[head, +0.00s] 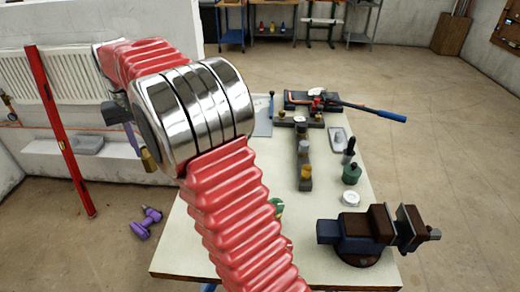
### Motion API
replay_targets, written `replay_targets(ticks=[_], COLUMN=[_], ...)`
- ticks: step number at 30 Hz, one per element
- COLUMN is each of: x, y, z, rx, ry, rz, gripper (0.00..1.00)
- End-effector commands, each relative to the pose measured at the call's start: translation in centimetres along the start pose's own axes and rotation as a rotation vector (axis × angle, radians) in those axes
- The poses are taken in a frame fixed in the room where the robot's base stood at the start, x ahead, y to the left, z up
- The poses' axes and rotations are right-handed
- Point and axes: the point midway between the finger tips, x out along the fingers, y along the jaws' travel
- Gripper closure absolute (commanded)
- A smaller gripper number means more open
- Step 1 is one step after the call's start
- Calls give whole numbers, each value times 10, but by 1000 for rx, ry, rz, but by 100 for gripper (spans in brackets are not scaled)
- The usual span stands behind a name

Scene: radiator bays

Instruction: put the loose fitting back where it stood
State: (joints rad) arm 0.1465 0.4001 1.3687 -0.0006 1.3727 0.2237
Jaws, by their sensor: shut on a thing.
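My gripper (131,135) is mostly hidden behind my own arm at the upper left, in front of the wall side and off the bench. Below it a small brass-coloured fitting (148,160) shows, held in the jaws; its upper part is hidden. On the bench (345,200) a dark rack (304,178) runs away from me and carries several fittings, among them a yellowish one (306,170) and a grey one (303,146). A second dark rack (285,121) lies across behind it. I cannot tell which place is empty.
A vise (365,236) stands at the bench's front right. A green bottle (351,173), a white roll (350,198) and a blue-handled tool (385,114) lie on the bench. A radiator (70,75) and a leaning red level (60,130) stand left. Purple dumbbells (146,223) lie on the floor.

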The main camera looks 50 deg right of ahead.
Motion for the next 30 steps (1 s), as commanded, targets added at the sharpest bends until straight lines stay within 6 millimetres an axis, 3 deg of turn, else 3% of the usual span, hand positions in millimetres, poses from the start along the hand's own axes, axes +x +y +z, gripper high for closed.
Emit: replay_targets(ticks=[3,15,24,30], x=[-1,3,9,14], y=[42,164,240,278], z=[6,47,95,128], rx=[35,134,208,250], ry=[0,0,-1,-1], rz=[0,1,1,1], gripper=[100,100,100,100])
